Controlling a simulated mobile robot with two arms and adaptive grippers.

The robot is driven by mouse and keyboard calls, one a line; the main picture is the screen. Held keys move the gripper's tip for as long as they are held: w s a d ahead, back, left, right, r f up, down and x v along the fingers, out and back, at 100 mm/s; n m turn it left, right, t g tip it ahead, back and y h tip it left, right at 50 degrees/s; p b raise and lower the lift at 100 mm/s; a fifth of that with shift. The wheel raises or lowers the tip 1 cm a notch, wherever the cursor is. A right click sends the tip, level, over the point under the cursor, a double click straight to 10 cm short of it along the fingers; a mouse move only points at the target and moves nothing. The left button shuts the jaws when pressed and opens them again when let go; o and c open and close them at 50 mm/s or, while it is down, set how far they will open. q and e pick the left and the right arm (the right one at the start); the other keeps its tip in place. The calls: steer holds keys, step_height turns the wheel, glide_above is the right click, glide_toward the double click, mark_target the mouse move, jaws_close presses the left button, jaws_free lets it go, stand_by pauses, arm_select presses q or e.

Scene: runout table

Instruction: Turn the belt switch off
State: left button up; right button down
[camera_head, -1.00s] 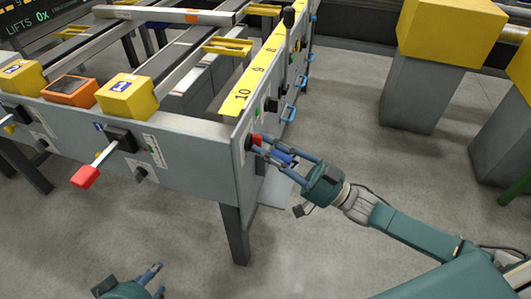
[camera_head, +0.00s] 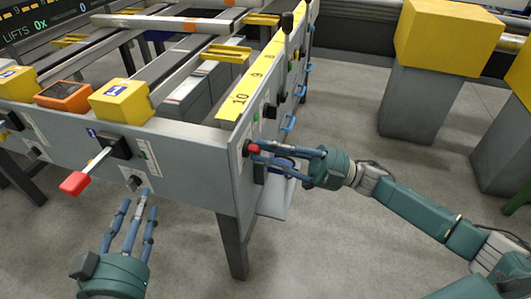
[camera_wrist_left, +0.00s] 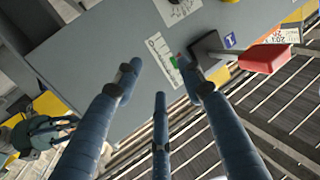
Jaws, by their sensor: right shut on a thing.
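A lever with a red handle (camera_head: 74,183) sticks out of a black mount on the front panel, beside a blue label "1". It also shows in the left wrist view (camera_wrist_left: 265,58). I cannot tell which control is the belt switch.
Yellow blocks (camera_head: 121,99) and an orange box (camera_head: 63,97) stand on the table's front edge. A table leg (camera_head: 232,247) stands between my grippers. Yellow-topped grey pillars (camera_head: 420,100) stand at the right. The floor in front is clear.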

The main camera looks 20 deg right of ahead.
arm_select(q)
steer(key=shift+d+r+t, duration=0.15)
steer(key=shift+r+t, duration=0.35)
steer(key=shift+r, duration=0.5)
arm_select(e)
steer(key=shift+r+n+g, duration=0.15)
steer(key=shift+n+g, duration=0.45)
steer(key=shift+n, duration=0.8)
steer(key=c, duration=1.6)
jaws_free()
steer(key=shift+o, duration=0.2)
arm_select(q)
steer(key=shift+w, duration=0.1)
arm_select(e)
steer(key=v, duration=1.2)
steer(key=shift+w+r, duration=0.1)
